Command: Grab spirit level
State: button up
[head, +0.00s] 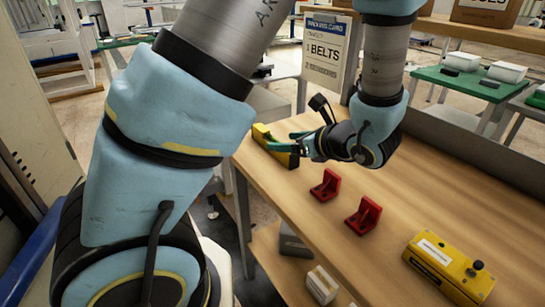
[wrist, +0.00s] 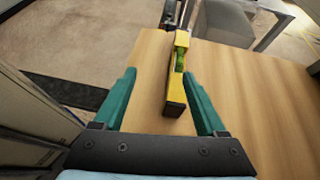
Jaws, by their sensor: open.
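The spirit level is a yellow and black bar lying on the wooden table. In the head view the spirit level (head: 264,136) lies near the table's far left corner, partly hidden by my gripper (head: 288,141). In the wrist view the spirit level (wrist: 178,75) shows a green vial and its black near end. My gripper (wrist: 162,90) is open, with one green finger on each side of the level's near end.
Two red brackets (head: 326,186) (head: 364,214) stand on the table (head: 430,185) to the right of my gripper. A yellow box with a black knob (head: 448,268) sits at the front right. A BELTS sign (head: 325,52) stands behind. The table's left edge is close to the level.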

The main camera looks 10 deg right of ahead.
aim_at(274, 137)
jog(key=shift+d+f+m+t+h, duration=0.2)
jog(key=shift+d+m, duration=0.1)
jog(key=shift+d, duration=0.2)
jog(key=shift+d+f+m+t+h, duration=0.1)
jog(key=shift+d+m+t, duration=0.15)
jog(key=shift+d, duration=0.2)
jog(key=shift+w+d+m, duration=0.2)
jog(key=shift+w+m, duration=0.05)
jog(key=x, duration=0.3)
jog(key=p+x, duration=0.1)
jog(key=x, duration=0.6)
jog(key=shift+w+d+p, duration=0.2)
jog(key=shift+d+p, duration=0.15)
grip_shut()
jog(key=shift+r, duration=0.1)
